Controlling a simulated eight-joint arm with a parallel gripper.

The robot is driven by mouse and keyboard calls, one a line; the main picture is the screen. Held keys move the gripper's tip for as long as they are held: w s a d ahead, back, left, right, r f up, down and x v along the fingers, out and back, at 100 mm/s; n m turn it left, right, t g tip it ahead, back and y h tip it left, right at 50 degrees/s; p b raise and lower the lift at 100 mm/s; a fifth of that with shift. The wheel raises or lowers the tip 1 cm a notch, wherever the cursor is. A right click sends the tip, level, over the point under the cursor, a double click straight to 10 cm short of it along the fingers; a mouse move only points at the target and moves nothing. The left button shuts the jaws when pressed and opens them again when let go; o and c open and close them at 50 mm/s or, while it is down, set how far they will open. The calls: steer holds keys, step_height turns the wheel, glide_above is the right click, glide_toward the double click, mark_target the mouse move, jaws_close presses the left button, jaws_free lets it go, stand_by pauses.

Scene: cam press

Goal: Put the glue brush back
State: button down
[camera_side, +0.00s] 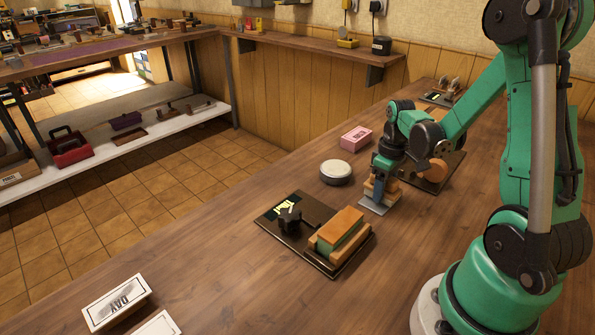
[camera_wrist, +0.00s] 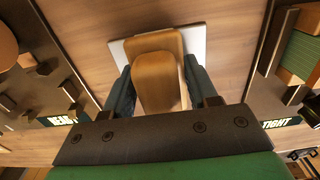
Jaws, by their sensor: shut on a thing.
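My gripper (camera_side: 378,188) is shut on an orange-brown wooden piece (camera_wrist: 160,80). In the wrist view the piece stands between the two fingers, over a pale square plate (camera_wrist: 196,45). The same plate (camera_side: 371,207) shows under the gripper in the side view, low at the table; I cannot tell whether the piece rests on it. No bristles show, so I cannot tell whether the piece is the glue brush. No other brush can be made out.
A dark press base (camera_side: 262,219) with a black knob and a green-and-wood block lies left of my gripper. Another base (camera_side: 447,183) with a round wooden disc is to the right. A white round tin (camera_side: 335,172) and pink box (camera_side: 356,138) stand behind.

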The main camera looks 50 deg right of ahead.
steer(key=shift+f, duration=0.15)
steer(key=shift+c, duration=1.2)
jaws_free()
step_height(320, 180, up, 12)
steer(key=shift+r, duration=0.1)
steer(key=w+a+t, duration=0.3)
steer(key=a+t, duration=0.4)
steer(key=a, duration=1)
steer(key=shift+a+r, duration=0.3)
steer(key=shift+r, duration=0.05)
